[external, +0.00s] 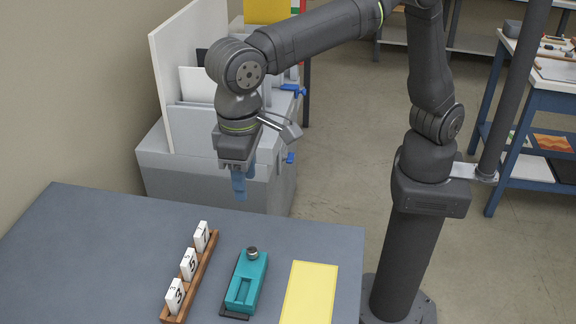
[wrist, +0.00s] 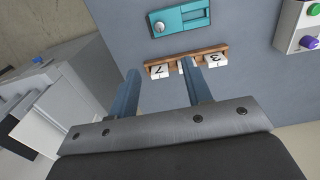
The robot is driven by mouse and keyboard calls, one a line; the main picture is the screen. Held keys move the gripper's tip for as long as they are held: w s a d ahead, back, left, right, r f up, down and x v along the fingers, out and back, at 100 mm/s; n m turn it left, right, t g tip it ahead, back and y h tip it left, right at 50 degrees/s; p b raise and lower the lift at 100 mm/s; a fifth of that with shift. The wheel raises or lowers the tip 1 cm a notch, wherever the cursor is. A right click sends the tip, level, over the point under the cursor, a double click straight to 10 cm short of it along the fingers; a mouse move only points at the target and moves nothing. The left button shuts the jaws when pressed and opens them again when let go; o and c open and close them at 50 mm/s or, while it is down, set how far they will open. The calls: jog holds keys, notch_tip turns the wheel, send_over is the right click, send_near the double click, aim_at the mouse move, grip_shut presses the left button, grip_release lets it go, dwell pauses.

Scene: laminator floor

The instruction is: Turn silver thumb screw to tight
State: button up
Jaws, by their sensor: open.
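The silver thumb screw (external: 253,253) is a small round knob on the far end of a teal block (external: 240,288), which lies on the grey table. In the wrist view the screw (wrist: 159,27) shows at the left end of the teal block (wrist: 192,18). My gripper (external: 239,188) has blue fingers and hangs above the table's far edge, up and left of the screw, apart from it. In the wrist view my gripper (wrist: 160,90) is open with nothing between its fingers. How far the screw is turned cannot be told.
A wooden rack (external: 206,262) with white numbered tiles stands left of the teal block. A yellow sheet (external: 310,292) lies to its right. A grey machine (external: 215,165) with blue knobs stands behind the table. A panel with green and purple buttons (wrist: 299,25) shows in the wrist view.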

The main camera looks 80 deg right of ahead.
aim_at(251, 249)
jog(key=w+d+f+n+g+y, duration=0.15)
jog(key=w+n, duration=0.25)
jog(key=n, duration=0.9)
jog(key=shift+g, duration=0.45)
jog(key=x, duration=1.1)
jog(key=d+x, duration=0.1)
jog(key=x, duration=0.5)
jog(key=shift+f, duration=0.15)
jog(key=c, duration=1)
